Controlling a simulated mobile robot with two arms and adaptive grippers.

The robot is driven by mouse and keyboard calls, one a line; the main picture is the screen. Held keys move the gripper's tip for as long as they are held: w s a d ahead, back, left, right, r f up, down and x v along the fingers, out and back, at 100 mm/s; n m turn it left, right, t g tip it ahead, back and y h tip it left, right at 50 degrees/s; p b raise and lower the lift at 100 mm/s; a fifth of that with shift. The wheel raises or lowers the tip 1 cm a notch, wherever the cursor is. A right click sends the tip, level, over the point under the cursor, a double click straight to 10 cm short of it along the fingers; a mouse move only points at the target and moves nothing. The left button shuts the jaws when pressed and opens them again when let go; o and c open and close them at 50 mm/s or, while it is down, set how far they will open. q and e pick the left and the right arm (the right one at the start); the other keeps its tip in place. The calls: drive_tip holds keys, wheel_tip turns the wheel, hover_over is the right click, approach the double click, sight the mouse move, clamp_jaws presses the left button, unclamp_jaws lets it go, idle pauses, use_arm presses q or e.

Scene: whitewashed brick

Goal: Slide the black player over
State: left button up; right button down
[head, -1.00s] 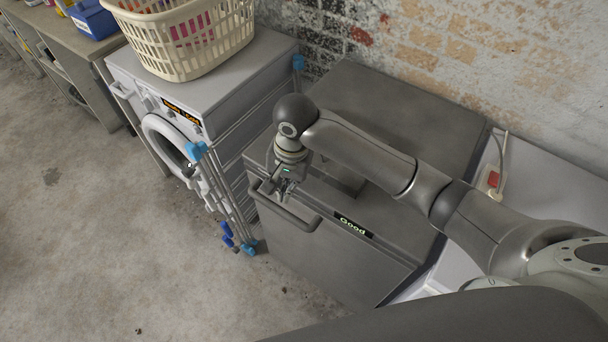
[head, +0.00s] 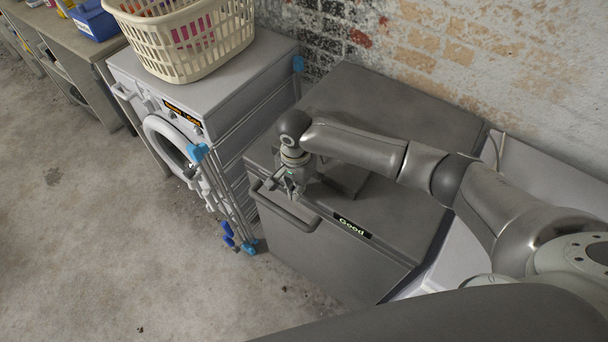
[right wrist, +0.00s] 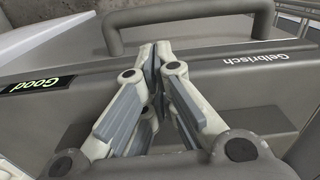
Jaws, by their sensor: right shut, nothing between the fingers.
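My right gripper (head: 291,190) is over the front of the grey appliance (head: 385,105), close to its bar handle (head: 285,210). In the right wrist view the fingers (right wrist: 155,62) are shut with nothing between them; the bar handle (right wrist: 185,14) shows just beyond the tips. I cannot tell whether they touch the appliance. A dark, flat block-like shape (head: 346,178) shows on the appliance top beside the gripper, partly hidden by my right arm; I cannot tell whether it is the black player. My left gripper is out of view.
A washing machine (head: 222,88) with a cream laundry basket (head: 190,45) on top stands to the left. A folding rack with blue ends (head: 198,152) leans between the machines. A brick wall (head: 500,60) closes the back. The floor at left is clear.

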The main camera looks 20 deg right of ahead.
drive_tip(key=shift+w+d+r, duration=0.1)
drive_tip(key=shift+w+d, duration=1.1)
drive_tip(key=shift+d, duration=0.15)
